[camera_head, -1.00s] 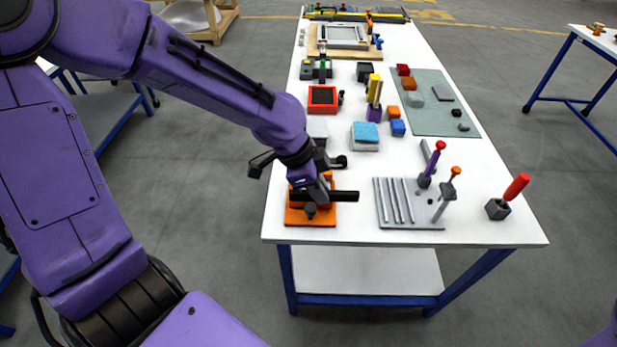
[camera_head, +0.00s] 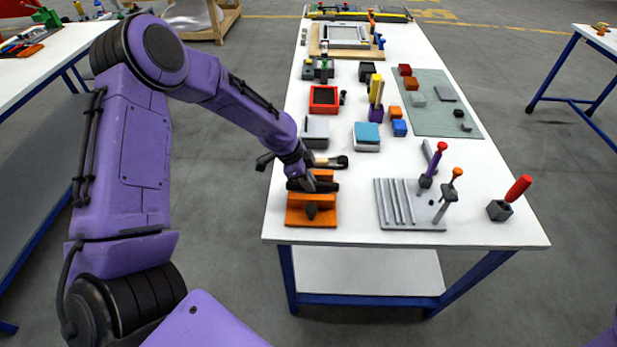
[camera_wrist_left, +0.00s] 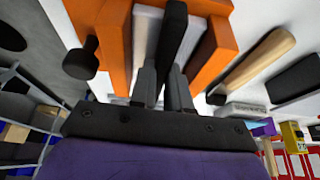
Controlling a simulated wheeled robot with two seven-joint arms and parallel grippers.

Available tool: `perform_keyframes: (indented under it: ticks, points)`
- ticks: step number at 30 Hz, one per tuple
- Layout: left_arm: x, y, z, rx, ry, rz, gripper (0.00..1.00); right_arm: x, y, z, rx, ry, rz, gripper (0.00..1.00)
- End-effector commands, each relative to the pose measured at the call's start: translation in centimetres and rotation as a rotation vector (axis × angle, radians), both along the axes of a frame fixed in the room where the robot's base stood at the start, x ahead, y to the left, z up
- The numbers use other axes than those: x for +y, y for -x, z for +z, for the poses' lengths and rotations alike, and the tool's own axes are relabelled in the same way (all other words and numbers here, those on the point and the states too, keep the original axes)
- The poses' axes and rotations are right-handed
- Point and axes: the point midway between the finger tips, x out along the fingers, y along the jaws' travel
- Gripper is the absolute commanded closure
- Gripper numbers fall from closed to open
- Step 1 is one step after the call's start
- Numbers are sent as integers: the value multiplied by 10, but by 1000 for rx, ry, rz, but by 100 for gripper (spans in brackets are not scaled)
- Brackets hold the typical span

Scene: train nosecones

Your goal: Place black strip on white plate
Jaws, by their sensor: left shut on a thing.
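My left gripper (camera_head: 303,183) is over the orange fixture (camera_head: 311,215) near the table's front left corner. It is shut on the black strip (camera_head: 322,186), which lies roughly level across the fixture's far part. In the left wrist view the gripper's fingers (camera_wrist_left: 164,88) pinch the black strip (camera_wrist_left: 172,35). A white plate (camera_wrist_left: 146,28) shows between the fixture's orange walls (camera_wrist_left: 112,30), beside and behind the strip. Whether the strip touches the plate cannot be told. The plate is hidden in the head view. My right gripper is out of view.
A wooden-handled tool (camera_head: 333,161) lies just beyond the fixture and shows in the wrist view (camera_wrist_left: 262,58). A grey ribbed plate (camera_head: 398,210) with upright tools stands to the right. Bare table lies between fixture and ribbed plate.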

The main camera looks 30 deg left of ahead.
Motion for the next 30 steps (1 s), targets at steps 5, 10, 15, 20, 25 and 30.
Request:
perform_keyframes:
  ticks: [5, 10, 15, 20, 25, 30]
  points:
    - [0, 0, 0, -2, 0, -1, 100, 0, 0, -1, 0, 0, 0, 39]
    - [0, 0, -3, -1, -1, -1, 74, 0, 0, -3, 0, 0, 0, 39]
    - [0, 0, -3, 0, 0, 0, 58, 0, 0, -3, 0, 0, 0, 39]
    - [0, 0, -2, -1, -1, -1, 58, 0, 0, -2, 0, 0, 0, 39]
    - [6, 2, 17, -6, 0, 1, 58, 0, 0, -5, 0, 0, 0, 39]
    - [20, 11, 59, -8, 1, 1, 58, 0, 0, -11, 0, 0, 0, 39]
